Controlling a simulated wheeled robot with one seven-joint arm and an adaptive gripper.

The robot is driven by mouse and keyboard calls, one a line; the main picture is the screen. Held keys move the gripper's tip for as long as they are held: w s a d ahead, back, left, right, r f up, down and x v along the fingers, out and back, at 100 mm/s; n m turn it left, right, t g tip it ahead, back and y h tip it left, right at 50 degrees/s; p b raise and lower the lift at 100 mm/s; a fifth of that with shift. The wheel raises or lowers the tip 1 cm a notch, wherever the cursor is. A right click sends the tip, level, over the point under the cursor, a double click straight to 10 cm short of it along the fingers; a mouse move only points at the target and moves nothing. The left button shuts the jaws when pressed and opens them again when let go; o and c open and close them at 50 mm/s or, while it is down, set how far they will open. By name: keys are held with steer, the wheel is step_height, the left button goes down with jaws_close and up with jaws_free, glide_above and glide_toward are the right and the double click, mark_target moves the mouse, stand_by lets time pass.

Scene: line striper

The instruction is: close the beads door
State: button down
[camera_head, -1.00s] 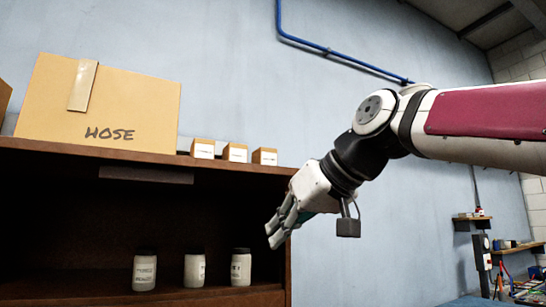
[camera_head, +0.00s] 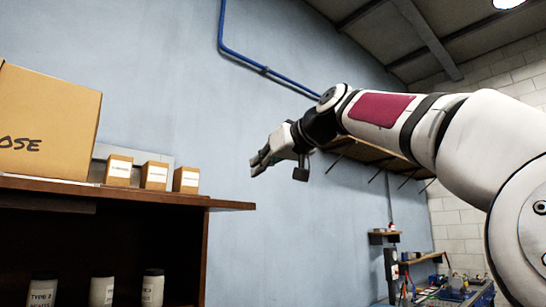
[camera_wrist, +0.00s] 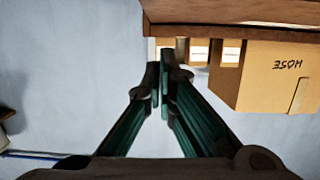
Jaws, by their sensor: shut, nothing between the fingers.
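The open brown cabinet (camera_head: 206,262) stands at the lower left of the head view, with dark-lidded white jars inside; one jar (camera_head: 42,291) has a label that seems to read "TYPE 2 BEADS". I cannot make out a door panel in either view. My gripper (camera_head: 258,164) is shut and empty. In the head view it appears above and to the right of the cabinet's top corner, against the blue wall. In the wrist view its fingertips (camera_wrist: 158,72) are together, pointing toward the cabinet's top edge (camera_wrist: 225,22).
A cardboard box (camera_head: 40,125) marked hose and three small labelled boxes (camera_head: 154,174) stand on the cabinet top. A wall shelf (camera_head: 375,160) is behind my arm. A workbench (camera_head: 455,297) with small items is at the lower right.

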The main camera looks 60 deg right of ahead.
steer(key=shift+w+d+f, duration=0.15)
steer(key=shift+w+f, duration=0.35)
steer(key=shift+f, duration=0.3)
steer(key=shift+w+d+f, duration=0.2)
steer(key=shift+w+f, duration=0.3)
steer(key=shift+f, duration=0.25)
steer(key=shift+w+d+f, duration=0.15)
steer(key=shift+w+f, duration=0.35)
steer(key=shift+f, duration=0.3)
steer(key=shift+f, duration=0.1)
